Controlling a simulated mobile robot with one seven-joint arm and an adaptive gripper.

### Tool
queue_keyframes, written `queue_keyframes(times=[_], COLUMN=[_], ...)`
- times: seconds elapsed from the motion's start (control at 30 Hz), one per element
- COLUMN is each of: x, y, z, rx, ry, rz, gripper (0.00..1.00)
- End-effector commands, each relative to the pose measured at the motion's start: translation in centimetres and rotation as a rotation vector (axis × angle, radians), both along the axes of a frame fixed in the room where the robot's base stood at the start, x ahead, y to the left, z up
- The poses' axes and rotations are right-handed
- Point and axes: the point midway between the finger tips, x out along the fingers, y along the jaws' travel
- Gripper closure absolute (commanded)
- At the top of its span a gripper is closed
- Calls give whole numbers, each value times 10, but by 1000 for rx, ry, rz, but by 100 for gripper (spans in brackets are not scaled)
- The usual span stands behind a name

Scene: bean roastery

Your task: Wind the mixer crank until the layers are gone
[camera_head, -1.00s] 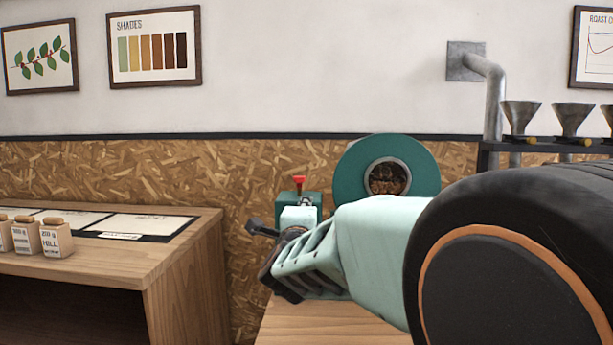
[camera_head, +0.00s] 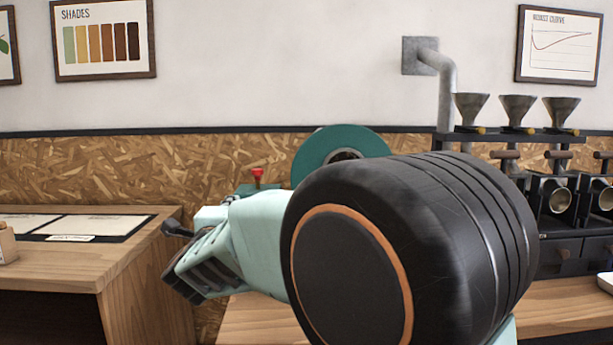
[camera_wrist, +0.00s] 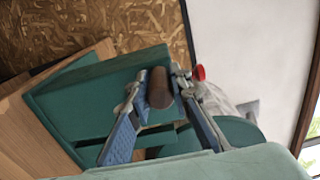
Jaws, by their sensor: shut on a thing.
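The mixer shows in the head view as a green drum (camera_head: 318,152) with a round window, mostly hidden by my arm. A red knob (camera_head: 258,176) stands on its green housing (camera_head: 246,188). In the wrist view my gripper (camera_wrist: 159,82) has its two fingers on either side of the brown crank handle (camera_wrist: 159,95) and is shut on it. The green housing (camera_wrist: 85,95), the red knob (camera_wrist: 198,72) and part of the drum (camera_wrist: 240,131) also show there. The layers cannot be seen now.
A wooden counter (camera_head: 75,265) with papers stands at the left. The mixer's wooden bench (camera_head: 250,322) runs to the right, where a dark rack holds several metal funnels (camera_head: 517,110) above small roasters (camera_head: 555,200). A grey pipe (camera_head: 446,95) comes down from the wall.

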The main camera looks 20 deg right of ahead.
Motion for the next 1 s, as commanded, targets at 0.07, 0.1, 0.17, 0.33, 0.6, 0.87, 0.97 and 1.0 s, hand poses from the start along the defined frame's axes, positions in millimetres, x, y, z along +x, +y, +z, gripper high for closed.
queue_keyframes(times=[0.07,0.1,0.17,0.33,0.6,0.87,0.97,1.0], x=[2,3,3,4,5,4,3,3], y=[9,10,11,13,17,11,8,8], z=[-17,-18,-18,-31,-51,-72,-79,-81], rx=[1,1,1,1,1,1,0,0], ry=[14,14,13,11,12,12,13,13], rz=[8,7,6,4,3,1,0,0], gripper=[95,95,95,95,95,95,95,95])
